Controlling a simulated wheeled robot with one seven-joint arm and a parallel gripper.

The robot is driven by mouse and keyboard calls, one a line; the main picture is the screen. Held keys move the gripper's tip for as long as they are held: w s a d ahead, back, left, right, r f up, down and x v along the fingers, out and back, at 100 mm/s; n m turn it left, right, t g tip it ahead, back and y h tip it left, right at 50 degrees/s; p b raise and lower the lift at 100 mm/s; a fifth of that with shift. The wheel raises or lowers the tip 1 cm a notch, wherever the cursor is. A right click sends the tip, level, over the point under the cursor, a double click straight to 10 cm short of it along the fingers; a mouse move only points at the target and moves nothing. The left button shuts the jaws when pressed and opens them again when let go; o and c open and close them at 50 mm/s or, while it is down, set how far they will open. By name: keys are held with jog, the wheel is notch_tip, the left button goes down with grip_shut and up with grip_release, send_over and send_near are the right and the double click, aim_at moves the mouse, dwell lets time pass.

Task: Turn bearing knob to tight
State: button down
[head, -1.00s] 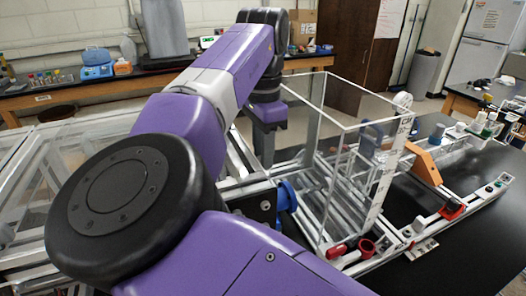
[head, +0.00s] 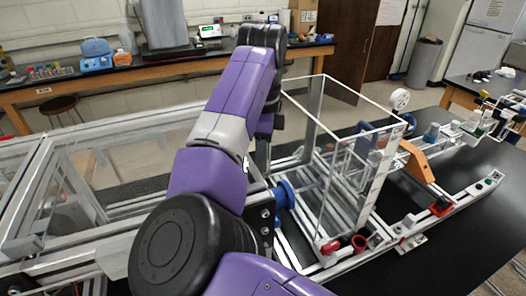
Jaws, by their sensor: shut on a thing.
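My gripper (head: 263,152) points down at the near left corner of the clear-walled box, mostly hidden behind my own arm. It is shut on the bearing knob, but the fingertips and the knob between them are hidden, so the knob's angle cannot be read. A blue round knob (head: 285,194) shows just right of my arm, on a black bracket at the frame's side. From this view I cannot tell whether the gripper touches that blue part.
The clear-walled box (head: 345,130) stands on the aluminium extrusion frame (head: 345,265) right of my arm. Red handles (head: 330,247) sit at its near edge. An orange bracket (head: 416,160) is farther right. Clear panels (head: 120,150) lie left. The black tabletop (head: 465,235) is bare at the right front.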

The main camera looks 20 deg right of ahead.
jog(key=shift+m, duration=0.4)
jog(key=c, duration=1.2)
grip_release()
jog(key=shift+r, duration=3.95)
jog(key=shift+s, duration=0.1)
